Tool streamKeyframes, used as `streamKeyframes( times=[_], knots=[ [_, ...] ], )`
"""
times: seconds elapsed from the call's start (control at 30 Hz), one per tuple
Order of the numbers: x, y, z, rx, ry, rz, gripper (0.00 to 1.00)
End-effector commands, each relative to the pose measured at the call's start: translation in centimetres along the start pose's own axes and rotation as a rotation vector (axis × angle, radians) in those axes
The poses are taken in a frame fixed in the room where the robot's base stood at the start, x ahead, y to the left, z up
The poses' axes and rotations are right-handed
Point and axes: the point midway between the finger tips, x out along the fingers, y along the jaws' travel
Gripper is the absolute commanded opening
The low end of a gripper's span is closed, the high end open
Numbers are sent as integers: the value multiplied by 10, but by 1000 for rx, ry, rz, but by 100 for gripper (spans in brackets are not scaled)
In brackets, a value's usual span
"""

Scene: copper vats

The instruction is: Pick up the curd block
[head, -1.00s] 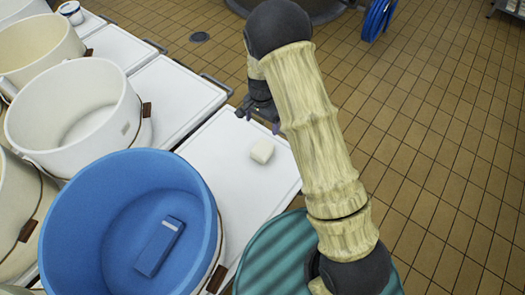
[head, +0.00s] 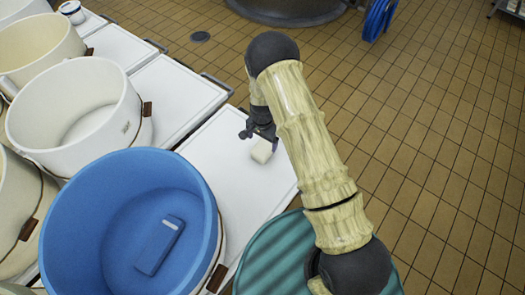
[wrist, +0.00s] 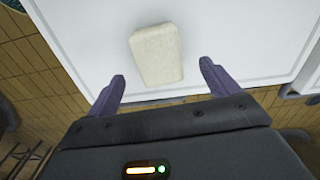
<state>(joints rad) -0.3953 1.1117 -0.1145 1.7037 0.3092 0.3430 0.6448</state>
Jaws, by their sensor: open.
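The curd block (head: 262,151) is a small off-white block lying on the white tabletop (head: 225,170). In the wrist view the curd block (wrist: 156,54) lies ahead of my fingertips, between their lines and nearer the left finger. My gripper (head: 260,134) is open and empty, just above and beside the block in the head view. In the wrist view my gripper's (wrist: 162,70) two purple fingers are spread wide, apart from the block. My gripper hides part of the block's upper edge in the head view.
A large blue tub (head: 110,235) with a blue object (head: 160,245) inside stands left of the block. White tubs (head: 75,110) stand farther left. A teal striped round thing (head: 275,255) is in front. The tabletop around the block is clear.

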Motion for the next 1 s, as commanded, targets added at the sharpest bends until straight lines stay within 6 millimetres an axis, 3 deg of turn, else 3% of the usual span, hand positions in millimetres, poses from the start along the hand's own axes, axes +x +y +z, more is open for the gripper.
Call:
streamKeyframes(
  times=[0.17, 0.47, 1.0],
  knots=[
    [11, 2, 1, 0, -3, 3, 87],
    [50, 3, 0, 1, -1, 2, 87],
    [52, 3, 0, 1, 0, 1, 87]
  ],
)
